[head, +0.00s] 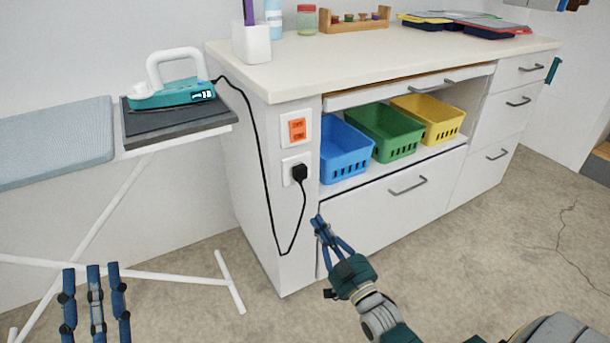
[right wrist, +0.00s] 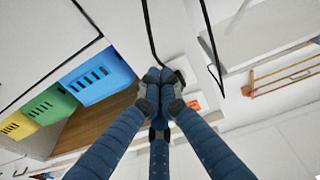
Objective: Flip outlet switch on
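The orange outlet switch (head: 298,129) sits in a white plate on the cabinet's side panel. A black plug (head: 299,173) with a cord is in the socket below it. My right gripper (head: 320,224) is below and right of the plug, near the cabinet's front corner. In the right wrist view its fingertips (right wrist: 158,78) meet with nothing visible between them. There a bit of the orange switch (right wrist: 194,104) shows beyond the fingers, which partly hide that area. My left gripper (head: 93,272) is low at the left, its fingers apart and empty.
The iron (head: 178,92) stands on the ironing board (head: 50,143), its black cord (head: 262,165) hanging in a loop beside the outlet. Blue (head: 345,155), green (head: 388,135) and yellow (head: 430,120) baskets fill the cabinet shelf. The floor in front is clear.

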